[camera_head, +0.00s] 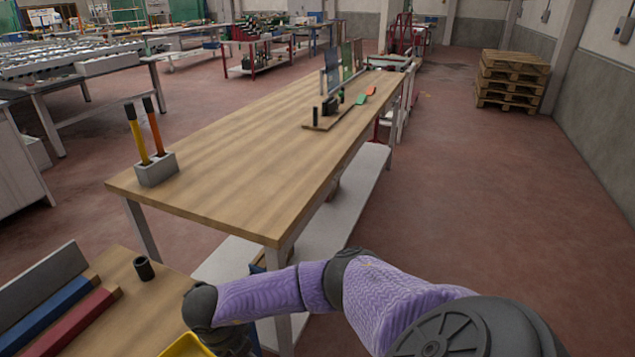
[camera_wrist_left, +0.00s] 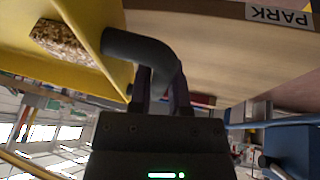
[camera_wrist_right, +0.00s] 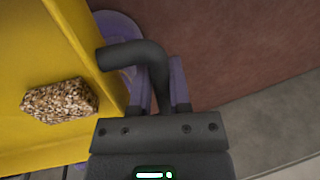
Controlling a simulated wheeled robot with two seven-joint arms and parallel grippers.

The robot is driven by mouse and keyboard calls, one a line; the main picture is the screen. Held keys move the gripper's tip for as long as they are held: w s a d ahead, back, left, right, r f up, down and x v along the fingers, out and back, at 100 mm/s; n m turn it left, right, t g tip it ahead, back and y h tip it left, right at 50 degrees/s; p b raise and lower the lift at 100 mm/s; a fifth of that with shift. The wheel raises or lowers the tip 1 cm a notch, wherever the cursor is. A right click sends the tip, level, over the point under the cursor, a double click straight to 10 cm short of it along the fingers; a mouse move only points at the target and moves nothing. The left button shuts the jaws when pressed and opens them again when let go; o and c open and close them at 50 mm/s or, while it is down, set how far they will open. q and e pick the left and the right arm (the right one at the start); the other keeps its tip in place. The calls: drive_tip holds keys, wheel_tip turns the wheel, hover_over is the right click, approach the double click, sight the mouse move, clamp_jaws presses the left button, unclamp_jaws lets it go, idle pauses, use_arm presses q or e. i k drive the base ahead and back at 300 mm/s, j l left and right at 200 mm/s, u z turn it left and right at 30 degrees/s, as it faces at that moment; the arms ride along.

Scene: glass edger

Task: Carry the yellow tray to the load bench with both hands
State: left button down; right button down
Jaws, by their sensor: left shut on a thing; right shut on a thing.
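The yellow tray (camera_head: 187,347) shows only as a corner at the bottom edge of the head view. Its yellow wall fills the left of the left wrist view (camera_wrist_left: 75,75) and the right wrist view (camera_wrist_right: 25,55). My left gripper (camera_wrist_left: 165,88) is shut on a dark curved handle (camera_wrist_left: 135,45) of the tray. My right gripper (camera_wrist_right: 162,88) is shut on another dark curved handle (camera_wrist_right: 130,52). A speckled brown block (camera_wrist_left: 62,42) lies in the tray; one also shows in the right wrist view (camera_wrist_right: 60,101). A long wooden bench (camera_head: 225,170) stands ahead; no label on it is readable.
The long bench bears a grey block with two handled tools (camera_head: 155,168) and a glass rack (camera_head: 342,85); its middle is clear. A nearer wooden surface (camera_head: 150,300) holds a dark cup (camera_head: 144,268). A PARK label (camera_wrist_left: 279,14) is upside down. Pallets (camera_head: 512,78) stand back right.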

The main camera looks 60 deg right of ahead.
sight(304, 153)
drive_tip(key=l+z, duration=0.25)
drive_tip(key=z, duration=0.2)
drive_tip(key=l+z, duration=0.3)
drive_tip(key=z, duration=0.2)
drive_tip(key=i+l+z, duration=0.1)
drive_tip(key=z, duration=0.35)
drive_tip(key=i+l+z, duration=0.15)
drive_tip(key=l+z, duration=0.15)
drive_tip(key=z, duration=0.15)
drive_tip(key=i+l+z, duration=0.1)
drive_tip(key=z, duration=0.4)
drive_tip(key=i+l+z, duration=0.2)
drive_tip(key=z, duration=0.25)
drive_tip(key=i+l+u, duration=0.25)
drive_tip(key=i, duration=0.35)
drive_tip(key=i+u, duration=0.15)
drive_tip(key=u, duration=0.3)
drive_tip(key=i+l+u, duration=0.1)
drive_tip(key=u, duration=0.3)
drive_tip(key=i+l+u, duration=0.15)
drive_tip(key=u, duration=0.3)
drive_tip(key=i+l+u, duration=0.1)
drive_tip(key=u, duration=0.3)
drive_tip(key=l+u, duration=0.25)
drive_tip(key=u, duration=0.2)
drive_tip(key=i+l+u, duration=0.1)
drive_tip(key=l+u, duration=0.15)
drive_tip(key=u, duration=0.2)
